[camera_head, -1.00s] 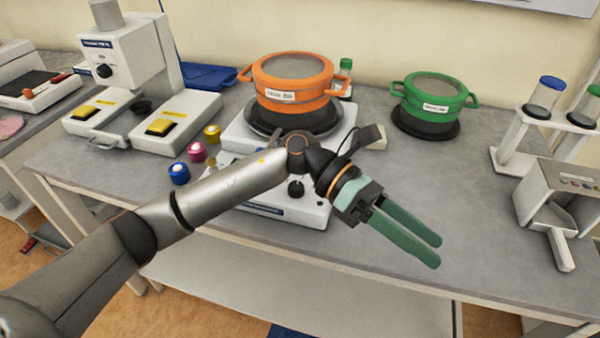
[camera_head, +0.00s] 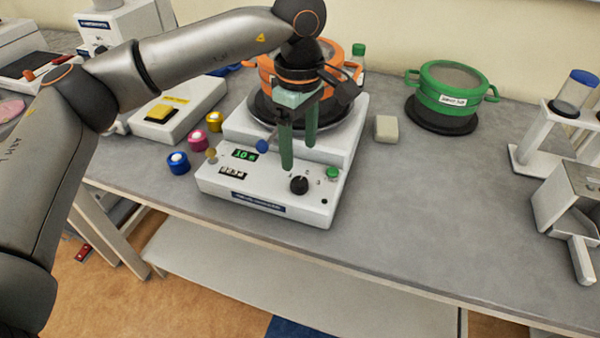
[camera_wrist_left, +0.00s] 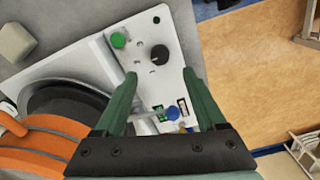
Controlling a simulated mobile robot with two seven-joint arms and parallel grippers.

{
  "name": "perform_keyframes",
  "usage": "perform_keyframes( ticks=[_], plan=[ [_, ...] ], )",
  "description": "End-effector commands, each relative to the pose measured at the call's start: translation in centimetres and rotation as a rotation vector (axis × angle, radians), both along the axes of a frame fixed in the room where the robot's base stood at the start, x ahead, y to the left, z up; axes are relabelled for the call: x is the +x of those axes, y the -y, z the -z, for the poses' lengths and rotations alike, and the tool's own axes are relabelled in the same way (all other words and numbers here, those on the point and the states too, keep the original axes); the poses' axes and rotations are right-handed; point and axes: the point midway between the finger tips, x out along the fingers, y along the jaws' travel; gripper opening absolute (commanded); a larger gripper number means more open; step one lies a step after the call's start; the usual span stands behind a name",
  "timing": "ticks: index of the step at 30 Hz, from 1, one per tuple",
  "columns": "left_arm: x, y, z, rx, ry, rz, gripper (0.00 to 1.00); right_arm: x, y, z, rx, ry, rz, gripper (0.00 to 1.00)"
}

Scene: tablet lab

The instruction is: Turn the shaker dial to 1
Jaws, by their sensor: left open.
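The shaker (camera_head: 265,185) is a white machine on the grey bench, with a green display, a green button (camera_head: 332,173) and a black dial (camera_head: 299,185) on its front panel. The dial also shows in the left wrist view (camera_wrist_left: 159,53), ahead of the fingertips. My left gripper (camera_head: 299,163) points down above the panel, open, with its green fingers apart and nothing between them. Its tips are just behind and above the dial in the head view. The dial's exact setting is too small to read. My right gripper is not in view.
An orange pot (camera_head: 345,68) sits on the shaker's platform, close behind my left gripper. A blue-tipped lever (camera_head: 262,146) stands left of the fingers. A green pot (camera_head: 450,88) and a white rack (camera_head: 545,140) are to the right. The bench front right of the shaker is clear.

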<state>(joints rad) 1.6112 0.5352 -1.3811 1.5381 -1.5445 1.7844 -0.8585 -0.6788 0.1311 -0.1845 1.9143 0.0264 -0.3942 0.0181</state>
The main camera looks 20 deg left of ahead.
Motion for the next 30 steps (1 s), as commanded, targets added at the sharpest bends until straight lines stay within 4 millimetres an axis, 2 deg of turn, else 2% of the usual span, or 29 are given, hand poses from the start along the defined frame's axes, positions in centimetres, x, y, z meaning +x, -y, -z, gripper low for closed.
perform_keyframes(
  ticks=[1,6,12,17,24,30],
  plan=[
    [-0.1,-0.1,1.1,0.001,-0.005,0.000,0.73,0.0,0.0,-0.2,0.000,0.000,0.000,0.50],
    [-0.1,0.0,4.5,-0.001,-0.003,0.000,0.73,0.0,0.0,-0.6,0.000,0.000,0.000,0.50],
    [-0.1,0.1,7.1,-0.003,-0.002,0.000,0.73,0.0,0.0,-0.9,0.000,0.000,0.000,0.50],
    [0.0,0.1,7.8,-0.003,-0.001,0.000,0.73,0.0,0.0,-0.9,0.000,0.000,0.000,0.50],
    [0.0,0.1,7.9,-0.003,-0.001,0.000,0.73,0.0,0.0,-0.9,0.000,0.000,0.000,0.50],
    [0.0,0.1,7.9,-0.003,-0.001,0.000,0.51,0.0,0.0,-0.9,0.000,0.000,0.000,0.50]
  ],
)
